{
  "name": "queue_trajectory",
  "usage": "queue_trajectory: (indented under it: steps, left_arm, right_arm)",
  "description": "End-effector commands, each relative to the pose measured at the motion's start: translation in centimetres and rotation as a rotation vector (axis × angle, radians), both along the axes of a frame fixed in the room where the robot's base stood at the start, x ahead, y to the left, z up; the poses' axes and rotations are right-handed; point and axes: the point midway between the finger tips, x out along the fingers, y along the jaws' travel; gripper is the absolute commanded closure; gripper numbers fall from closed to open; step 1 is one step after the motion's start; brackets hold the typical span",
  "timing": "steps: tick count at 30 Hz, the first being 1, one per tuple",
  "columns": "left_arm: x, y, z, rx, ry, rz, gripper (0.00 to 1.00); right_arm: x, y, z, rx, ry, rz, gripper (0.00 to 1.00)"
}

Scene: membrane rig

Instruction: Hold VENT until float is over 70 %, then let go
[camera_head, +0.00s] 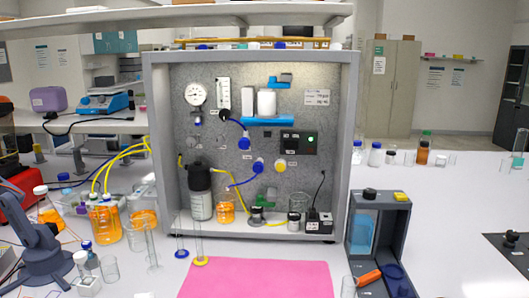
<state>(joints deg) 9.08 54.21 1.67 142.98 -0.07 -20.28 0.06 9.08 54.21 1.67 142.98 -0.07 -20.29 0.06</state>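The membrane rig is a grey-framed panel (256,110) standing on the bench. A clear vertical flow tube (223,92) is at its upper left, beside a round dial gauge (195,94). I cannot make out a float or its level. No lettering for VENT is legible. Blue knobs (258,165) and a yellow knob (281,166) sit on the panel. A dark grey unit (378,235) right of the rig has a blue window, with a black knob (370,193) and a yellow block (400,197) on top. Neither of my grippers is in view.
A pink mat (255,280) lies clear in front of the rig. Glass cylinders (152,245) and orange-filled bottles (105,220) crowd the left. A blue-grey jointed arm-like form (38,240) stands at far left. An orange-handled item (369,277) lies at the grey unit's foot.

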Motion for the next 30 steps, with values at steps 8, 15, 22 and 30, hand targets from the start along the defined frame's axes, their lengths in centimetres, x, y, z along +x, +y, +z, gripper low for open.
queue_trajectory:
  steps: [8,15,22,30]
  left_arm:
    - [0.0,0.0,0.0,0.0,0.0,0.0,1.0]
    - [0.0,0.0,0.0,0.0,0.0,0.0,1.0]
    - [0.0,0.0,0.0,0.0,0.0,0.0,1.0]
    - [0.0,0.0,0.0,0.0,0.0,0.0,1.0]
  right_arm:
    - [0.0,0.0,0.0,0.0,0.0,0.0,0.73]
    - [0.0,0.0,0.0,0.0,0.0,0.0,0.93]
    - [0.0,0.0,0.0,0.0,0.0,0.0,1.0]
    - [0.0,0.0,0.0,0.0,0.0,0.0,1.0]
